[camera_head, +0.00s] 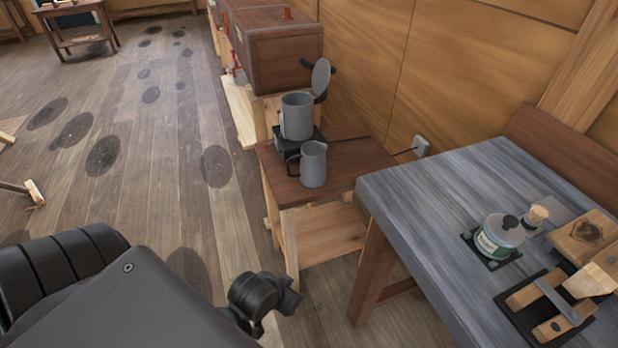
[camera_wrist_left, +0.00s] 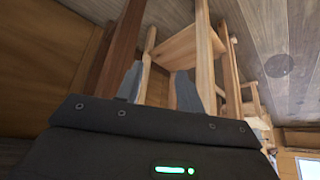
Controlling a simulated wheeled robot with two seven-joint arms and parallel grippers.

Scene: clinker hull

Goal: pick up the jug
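The grey jug (camera_head: 313,165) stands upright on a small wooden side table (camera_head: 350,158), its dark handle toward the left. A larger grey pot (camera_head: 297,117) with its lid raised stands just behind it on a black heater (camera_head: 284,153). My left gripper shows in the left wrist view (camera_wrist_left: 158,82), with two grey fingers apart and nothing between them. It faces wooden legs and a shelf, and the jug is not in that view. The gripper's fingers cannot be made out in the head view. My right gripper is in neither view.
A grey-topped bench (camera_head: 420,195) stands right of the side table, with a labelled tin (camera_head: 497,237) and wooden fixtures on it. A brown wooden box (camera_head: 275,50) is behind the pot. A cord runs to a wall socket (camera_head: 421,146). Floor to the left is open.

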